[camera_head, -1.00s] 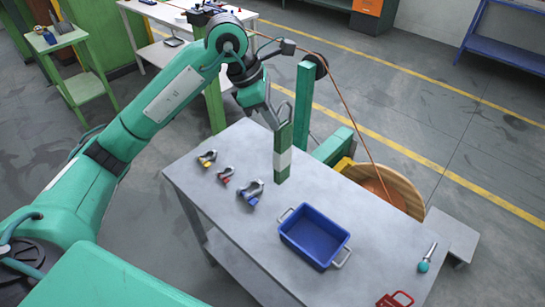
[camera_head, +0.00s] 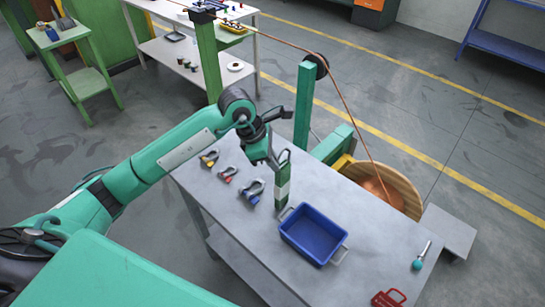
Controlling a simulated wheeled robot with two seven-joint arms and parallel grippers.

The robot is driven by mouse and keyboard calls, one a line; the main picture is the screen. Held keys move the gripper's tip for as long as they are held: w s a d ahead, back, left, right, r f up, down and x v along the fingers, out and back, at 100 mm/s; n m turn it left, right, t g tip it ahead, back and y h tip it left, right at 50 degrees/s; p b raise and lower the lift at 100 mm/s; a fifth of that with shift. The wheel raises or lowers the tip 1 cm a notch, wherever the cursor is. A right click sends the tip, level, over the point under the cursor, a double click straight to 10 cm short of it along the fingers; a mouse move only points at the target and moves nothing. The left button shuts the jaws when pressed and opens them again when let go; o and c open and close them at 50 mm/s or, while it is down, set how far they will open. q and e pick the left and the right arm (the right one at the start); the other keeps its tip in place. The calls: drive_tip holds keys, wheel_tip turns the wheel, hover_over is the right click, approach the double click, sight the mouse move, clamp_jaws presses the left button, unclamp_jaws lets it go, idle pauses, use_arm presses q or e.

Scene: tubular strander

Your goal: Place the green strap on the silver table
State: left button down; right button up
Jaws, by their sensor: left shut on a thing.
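The green strap (camera_head: 282,183) is a tall, narrow green piece with a pale band across its middle. My left gripper (camera_head: 280,160) is shut on its upper end and holds it upright. The strap is over the silver table (camera_head: 375,227), just behind the blue bin. Its lower end is at or close to the tabletop; I cannot tell whether it touches. My right gripper is not in view.
A blue bin (camera_head: 313,236) with metal handles stands on the table close to the strap. Several shackles (camera_head: 255,191) lie to the left. A red padlock-like item (camera_head: 389,298) and a teal-handled tool (camera_head: 419,262) lie at the right.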

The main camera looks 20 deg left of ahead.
use_arm(q)
drive_tip(key=shift+w, duration=0.1)
drive_tip(key=shift+f+b, duration=0.2)
drive_tip(key=shift+b, duration=0.1)
drive_tip(key=c, duration=1.5)
unclamp_jaws()
drive_tip(key=shift+r, duration=0.1)
drive_tip(key=shift+c, duration=0.2)
drive_tip(key=b+v, duration=0.3)
drive_tip(key=v, duration=0.9)
drive_tip(key=shift+r, duration=0.1)
